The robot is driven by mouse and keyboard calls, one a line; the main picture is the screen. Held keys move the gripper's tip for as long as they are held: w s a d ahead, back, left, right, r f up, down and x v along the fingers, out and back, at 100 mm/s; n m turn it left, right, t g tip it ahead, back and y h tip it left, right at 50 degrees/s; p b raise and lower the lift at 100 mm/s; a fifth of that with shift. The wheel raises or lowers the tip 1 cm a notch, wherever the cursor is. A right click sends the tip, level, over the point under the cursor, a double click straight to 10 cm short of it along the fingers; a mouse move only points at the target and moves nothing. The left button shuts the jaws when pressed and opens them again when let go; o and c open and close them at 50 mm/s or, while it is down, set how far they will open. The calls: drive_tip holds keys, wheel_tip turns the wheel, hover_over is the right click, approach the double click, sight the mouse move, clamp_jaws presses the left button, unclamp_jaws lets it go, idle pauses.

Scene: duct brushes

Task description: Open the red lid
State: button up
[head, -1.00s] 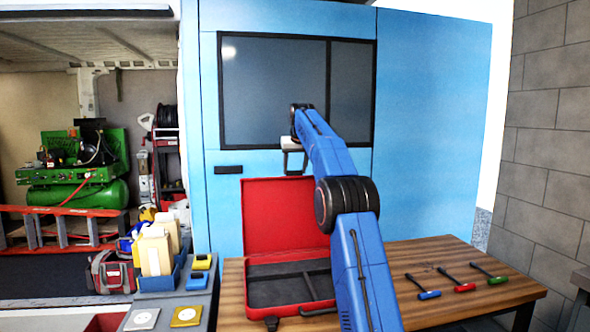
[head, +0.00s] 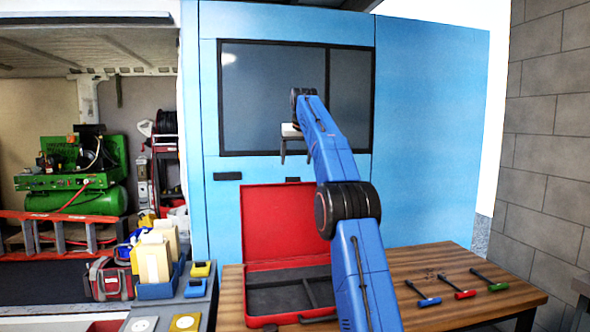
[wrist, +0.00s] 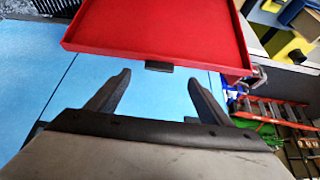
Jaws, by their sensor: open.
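The red lid (head: 287,222) stands raised, roughly upright, at the back of an open red case on the wooden table, in front of the blue cabinet. A small black tab (head: 293,180) shows on its top edge. In the wrist view, the lid (wrist: 165,25) fills the top middle, with its black tab (wrist: 158,66) on the near edge. My gripper (head: 295,150) is above the lid's top edge, open and empty. In the wrist view, the two fingers (wrist: 158,85) are spread on either side of the tab, apart from it.
The open case base (head: 262,320) has a dark, divided inside. Three brushes with blue, red and green tips (head: 464,294) lie at the table's right. A blue cabinet (head: 430,130) stands close behind. Yellow and white items (head: 153,260) are on the grey counter at left.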

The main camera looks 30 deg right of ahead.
drive_tip(key=v, duration=0.3)
drive_tip(key=shift+s, duration=0.1)
idle(0.5)
